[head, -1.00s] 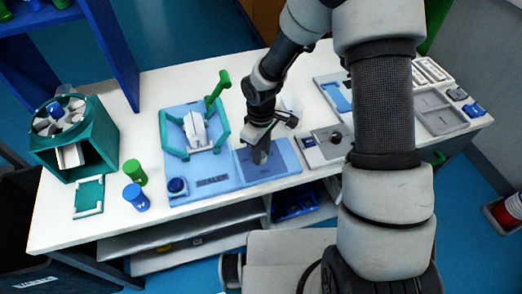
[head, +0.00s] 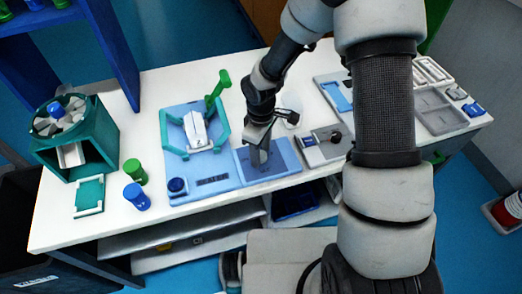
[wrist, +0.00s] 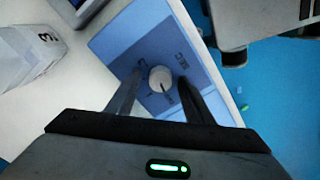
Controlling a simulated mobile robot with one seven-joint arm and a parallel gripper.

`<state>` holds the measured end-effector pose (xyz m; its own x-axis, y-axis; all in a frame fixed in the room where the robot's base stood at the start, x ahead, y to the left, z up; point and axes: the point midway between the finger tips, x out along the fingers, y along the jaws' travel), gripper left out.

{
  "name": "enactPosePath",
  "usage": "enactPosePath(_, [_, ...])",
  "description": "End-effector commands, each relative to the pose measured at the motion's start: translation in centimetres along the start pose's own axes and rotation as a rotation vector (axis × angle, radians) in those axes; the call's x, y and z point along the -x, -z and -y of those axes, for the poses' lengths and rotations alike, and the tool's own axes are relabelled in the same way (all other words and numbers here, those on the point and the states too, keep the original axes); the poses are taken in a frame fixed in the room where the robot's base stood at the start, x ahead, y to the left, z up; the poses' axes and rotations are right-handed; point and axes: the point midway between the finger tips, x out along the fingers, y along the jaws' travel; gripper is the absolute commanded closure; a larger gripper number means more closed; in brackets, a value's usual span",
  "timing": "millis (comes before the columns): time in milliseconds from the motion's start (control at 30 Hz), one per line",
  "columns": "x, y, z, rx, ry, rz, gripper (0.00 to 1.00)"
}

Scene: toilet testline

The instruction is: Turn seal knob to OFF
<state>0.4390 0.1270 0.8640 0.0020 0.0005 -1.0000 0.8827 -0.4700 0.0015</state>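In the wrist view, the seal knob (wrist: 160,78) is a small pale round dial with a dark pointer line, set on a blue panel (wrist: 118,45). Dark printed marks lie on either side of it, too blurred to read surely. My gripper (wrist: 160,75) is open, with one finger on each side of the knob; I cannot tell whether they touch it. In the head view, my gripper (head: 259,158) points down over the darker blue panel (head: 284,160) at the right of the sealer base (head: 212,182). The knob is hidden there.
A green hexagonal frame with a lever (head: 215,90) stands left of my gripper. A grey box with a dark knob (head: 326,146) is close on the right. Blue (head: 136,196) and green (head: 135,171) cylinders and a fan (head: 65,118) stand at the left.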

Motion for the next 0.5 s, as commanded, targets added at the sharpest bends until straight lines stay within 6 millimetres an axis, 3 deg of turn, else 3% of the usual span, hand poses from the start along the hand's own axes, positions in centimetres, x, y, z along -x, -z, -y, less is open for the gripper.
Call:
enactPosePath(267, [0.2, 0.0, 0.0, -0.001, 0.000, 0.000, 0.53])
enactPosePath(367, [1.1, 0.0, 0.0, -0.002, -0.001, -0.001, 0.53])
enactPosePath(500, [3.8, 0.0, -0.1, -0.002, -0.003, -0.002, 0.53])
